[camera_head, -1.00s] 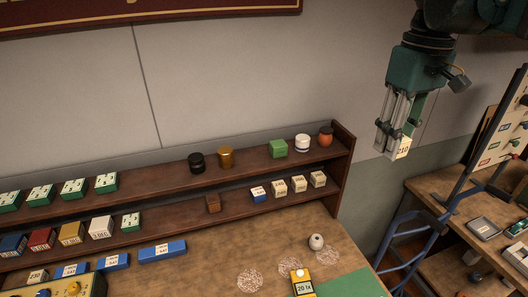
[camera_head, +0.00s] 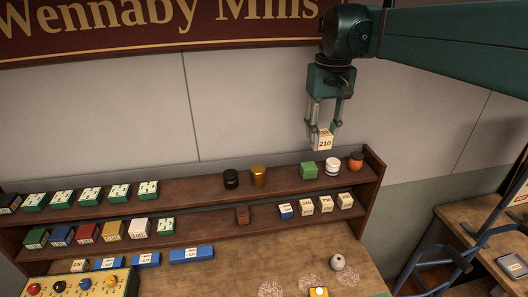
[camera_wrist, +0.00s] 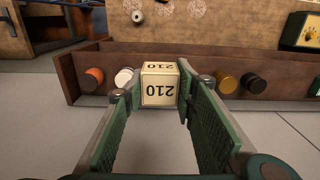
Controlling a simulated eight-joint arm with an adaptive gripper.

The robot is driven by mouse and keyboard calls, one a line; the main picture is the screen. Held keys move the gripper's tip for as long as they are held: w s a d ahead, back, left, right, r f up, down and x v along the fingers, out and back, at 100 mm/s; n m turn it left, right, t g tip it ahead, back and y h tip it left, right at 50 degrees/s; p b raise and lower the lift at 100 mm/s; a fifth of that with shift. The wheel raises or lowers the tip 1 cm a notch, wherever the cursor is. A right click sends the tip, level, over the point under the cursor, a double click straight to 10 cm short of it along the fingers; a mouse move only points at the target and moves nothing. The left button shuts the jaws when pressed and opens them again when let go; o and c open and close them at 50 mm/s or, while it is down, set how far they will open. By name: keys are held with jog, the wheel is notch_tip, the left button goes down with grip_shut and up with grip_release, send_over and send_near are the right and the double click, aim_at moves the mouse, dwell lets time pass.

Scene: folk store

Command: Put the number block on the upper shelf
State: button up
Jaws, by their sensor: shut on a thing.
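The number block (camera_head: 323,140) is a cream cube marked 210. My gripper (camera_head: 324,127) is shut on it and holds it in the air above the right part of the upper shelf (camera_head: 290,177). In the wrist view the block (camera_wrist: 159,84) sits between the two green fingers, its number upside down. In the wrist view the block hides the green block.
The upper shelf also holds an orange pot (camera_head: 356,162), a gold tin (camera_head: 258,176), a black tin (camera_head: 231,179) and several green-and-white boxes at left. The lower shelf holds several cream number blocks (camera_head: 326,204). Bare shelf shows between the black tin and the boxes.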

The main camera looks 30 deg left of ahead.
jog(key=s+a+f+p, duration=0.1)
jog(key=s+a+p, duration=0.1)
jog(key=a, duration=0.9)
send_over(283, 179)
notch_tip(283, 179, down, 5)
jog(key=shift+w+f, duration=0.1)
jog(key=shift+f, duration=0.2)
jog(key=shift+f+p, duration=0.4)
jog(key=shift+f, duration=2.5)
jog(key=shift+f, duration=2.1)
jog(key=shift+f, duration=0.1)
